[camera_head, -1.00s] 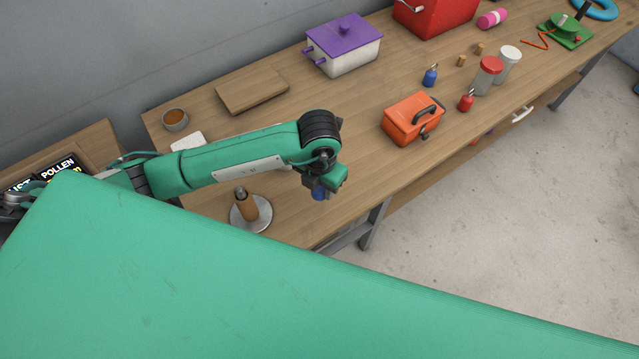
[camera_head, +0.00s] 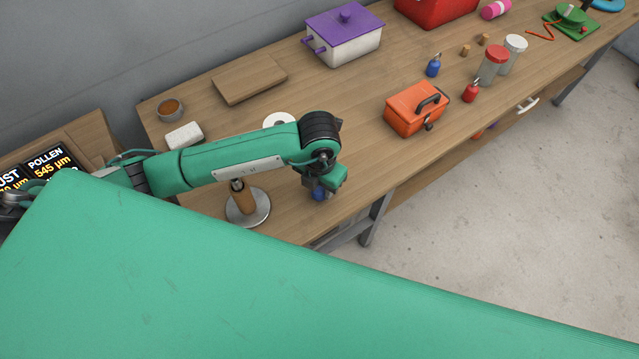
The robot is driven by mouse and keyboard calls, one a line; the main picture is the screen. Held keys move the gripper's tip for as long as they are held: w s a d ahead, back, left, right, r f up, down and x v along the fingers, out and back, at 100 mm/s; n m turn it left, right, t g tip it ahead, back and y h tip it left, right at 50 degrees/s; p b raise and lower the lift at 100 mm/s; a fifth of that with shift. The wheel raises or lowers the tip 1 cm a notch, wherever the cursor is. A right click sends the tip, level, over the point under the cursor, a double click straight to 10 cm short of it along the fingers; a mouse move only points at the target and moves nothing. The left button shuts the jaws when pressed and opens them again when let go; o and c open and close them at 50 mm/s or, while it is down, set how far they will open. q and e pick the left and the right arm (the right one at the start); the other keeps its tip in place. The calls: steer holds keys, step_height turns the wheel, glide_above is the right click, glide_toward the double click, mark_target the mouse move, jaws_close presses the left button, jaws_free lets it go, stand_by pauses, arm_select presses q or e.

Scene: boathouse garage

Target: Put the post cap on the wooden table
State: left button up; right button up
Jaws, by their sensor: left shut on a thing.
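My left gripper (camera_head: 322,187) is over the near edge of the wooden table (camera_head: 350,125), left of the orange toolbox. Only a little of the cap shows below the fingers; the rest is hidden by the gripper. I cannot tell whether the cap touches the tabletop. My right gripper is not in view.
An orange toolbox (camera_head: 415,108), a white and purple pot (camera_head: 345,38), a board (camera_head: 249,79) and a white roll (camera_head: 279,120) are on the table. Bare tabletop lies right of the gripper.

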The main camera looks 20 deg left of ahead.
arm_select(q)
steer(key=shift+f+b, duration=0.4)
steer(key=shift+f, duration=0.2)
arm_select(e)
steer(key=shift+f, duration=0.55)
arm_select(q)
steer(key=shift+f, duration=0.2)
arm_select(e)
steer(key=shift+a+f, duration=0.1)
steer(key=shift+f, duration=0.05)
arm_select(q)
steer(key=o, duration=1)
steer(key=shift+o, duration=0.2)
step_height(320, 180, up, 14)
steer(key=b, duration=0.2)
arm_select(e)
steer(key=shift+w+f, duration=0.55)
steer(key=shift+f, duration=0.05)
arm_select(q)
steer(key=shift+f, duration=0.1)
